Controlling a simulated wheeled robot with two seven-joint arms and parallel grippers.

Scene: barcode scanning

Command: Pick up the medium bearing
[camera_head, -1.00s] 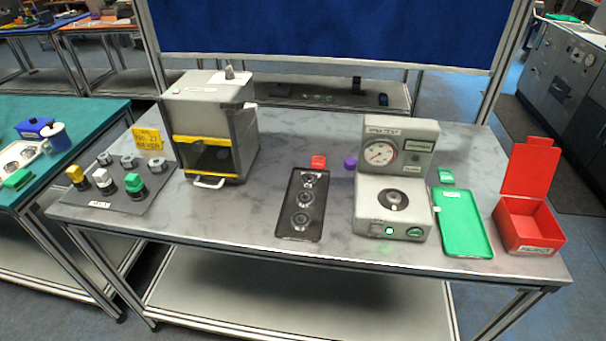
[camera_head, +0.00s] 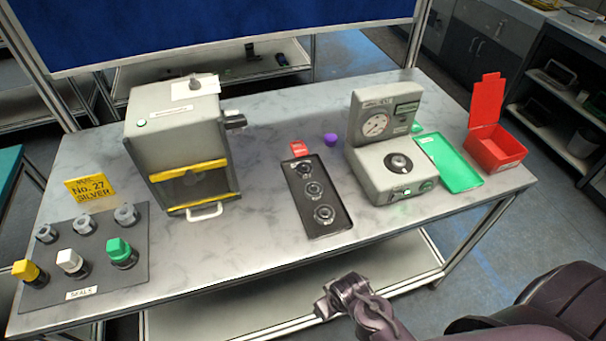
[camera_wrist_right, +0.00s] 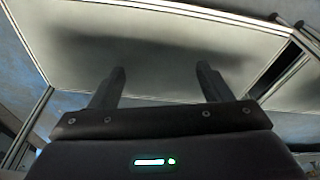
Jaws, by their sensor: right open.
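A black tray (camera_head: 332,229) on the table holds three bearings in a row. The back bearing (camera_head: 303,168) looks smallest, the middle bearing (camera_head: 314,189) looks medium, and the front bearing (camera_head: 324,213) looks largest, though the size differences are slight. My right gripper (camera_head: 345,297) is in front of the table edge, below and apart from the tray. In the right wrist view, its fingers (camera_wrist_right: 160,75) are spread with nothing between them. My left gripper is not in view.
A gauge tester (camera_head: 385,185) stands right of the tray, with a green tray (camera_head: 450,165) and open red box (camera_head: 497,150) beyond. A grey machine (camera_head: 180,140) and seals mat (camera_head: 115,275) are left. A red block (camera_head: 302,148) and purple piece (camera_head: 330,140) lie behind the tray.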

